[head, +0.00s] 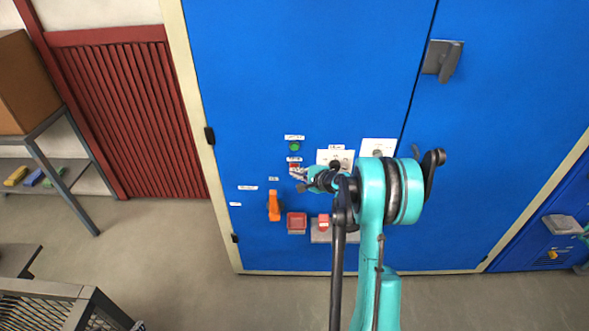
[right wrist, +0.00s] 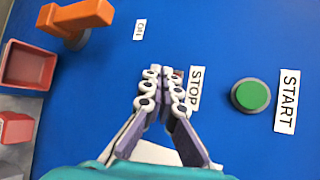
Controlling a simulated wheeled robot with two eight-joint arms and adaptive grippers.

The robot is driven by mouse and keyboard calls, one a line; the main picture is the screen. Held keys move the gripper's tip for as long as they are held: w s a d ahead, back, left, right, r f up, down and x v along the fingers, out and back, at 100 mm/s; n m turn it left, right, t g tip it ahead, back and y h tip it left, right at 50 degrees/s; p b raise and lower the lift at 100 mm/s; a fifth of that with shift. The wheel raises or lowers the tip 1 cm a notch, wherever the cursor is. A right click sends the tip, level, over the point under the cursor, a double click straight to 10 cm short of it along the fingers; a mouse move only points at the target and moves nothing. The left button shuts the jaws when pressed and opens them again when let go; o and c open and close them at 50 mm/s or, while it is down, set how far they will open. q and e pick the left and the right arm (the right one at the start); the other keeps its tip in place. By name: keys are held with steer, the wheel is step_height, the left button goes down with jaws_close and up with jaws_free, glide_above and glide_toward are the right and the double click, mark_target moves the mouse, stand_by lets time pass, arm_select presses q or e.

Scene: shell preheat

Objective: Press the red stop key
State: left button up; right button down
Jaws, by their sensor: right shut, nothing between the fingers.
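The red stop key (head: 294,166) shows as a small red patch on the blue cabinet door, under its label and below the green start button (head: 294,146). My right gripper (head: 298,173) is shut and empty, with its fingertips at the key in the head view. In the right wrist view the shut fingertips (right wrist: 160,80) lie beside the STOP label (right wrist: 194,88) and hide most of the key. I cannot tell whether they touch it. The green start button (right wrist: 251,95) is clear to the right there. My left gripper is not in view.
An orange handle (head: 274,206) and a red open tray (head: 297,222) are on the door below the key. A red block (head: 323,221) sits on a grey ledge to their right. A grey door handle (head: 443,60) is at upper right. Shelves stand at the left.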

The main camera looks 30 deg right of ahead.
steer(key=shift+w+d, duration=0.1)
steer(key=shift+w, duration=0.05)
stand_by(0.5)
steer(key=shift+s+a, duration=0.45)
steer(key=shift+s, duration=0.3)
steer(key=s+a, duration=0.1)
steer(key=s+b, duration=0.1)
steer(key=s, duration=0.1)
steer(key=s+a, duration=0.1)
steer(key=shift+s+a, duration=0.15)
steer(key=shift+a, duration=0.2)
stand_by(0.5)
